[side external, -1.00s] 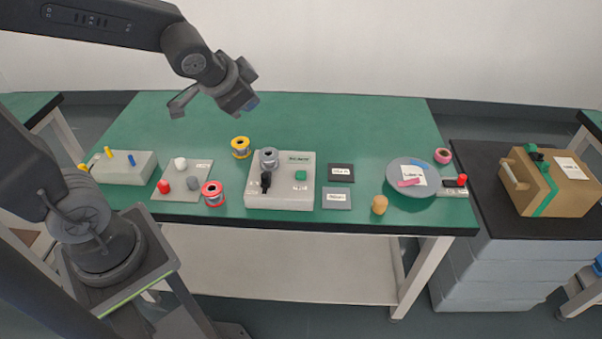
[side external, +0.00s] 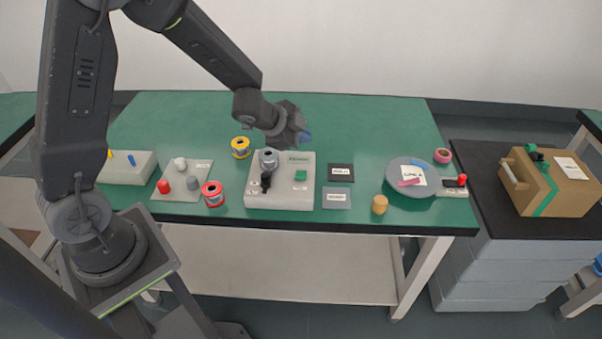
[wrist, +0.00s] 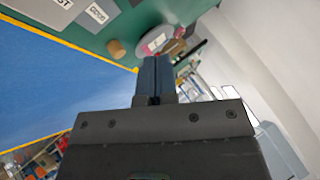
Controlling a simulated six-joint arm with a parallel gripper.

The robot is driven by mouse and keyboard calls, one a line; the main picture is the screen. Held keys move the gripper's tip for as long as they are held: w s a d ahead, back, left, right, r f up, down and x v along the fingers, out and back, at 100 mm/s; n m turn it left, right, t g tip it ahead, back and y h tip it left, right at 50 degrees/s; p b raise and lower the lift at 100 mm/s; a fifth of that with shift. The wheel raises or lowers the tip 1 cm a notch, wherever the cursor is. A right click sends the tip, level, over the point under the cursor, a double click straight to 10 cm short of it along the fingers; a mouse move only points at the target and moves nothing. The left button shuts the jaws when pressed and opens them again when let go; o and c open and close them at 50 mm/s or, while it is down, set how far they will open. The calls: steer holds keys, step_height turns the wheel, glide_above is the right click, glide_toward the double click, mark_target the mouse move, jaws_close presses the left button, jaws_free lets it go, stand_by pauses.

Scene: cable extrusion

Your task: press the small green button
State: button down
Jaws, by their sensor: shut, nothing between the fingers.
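The small green button (side external: 300,175) sits on the right half of a light grey box (side external: 280,200) near the table's front edge. A grey knob (side external: 268,158) and a black lever (side external: 265,182) stand on the left half of the same box. My gripper (side external: 305,137) is in the air above the back of the box, up and behind the button and apart from it. In the wrist view my gripper (wrist: 155,75) shows its fingers closed together with nothing between them. The button does not show in the wrist view.
Left of the box are a red-rimmed spool (side external: 213,193), a yellow spool (side external: 241,147) and a plate with pegs (side external: 182,193). To the right are two labelled plates (side external: 340,172), a wooden cylinder (side external: 379,204) and a grey disc (side external: 400,190). The table's back right is clear.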

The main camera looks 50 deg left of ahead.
mark_target(301, 175)
steer(key=shift+f, duration=4.4)
steer(key=shift+f, duration=0.4)
steer(key=shift+f, duration=0.5)
steer(key=shift+r, duration=0.9)
steer(key=shift+r, duration=0.1)
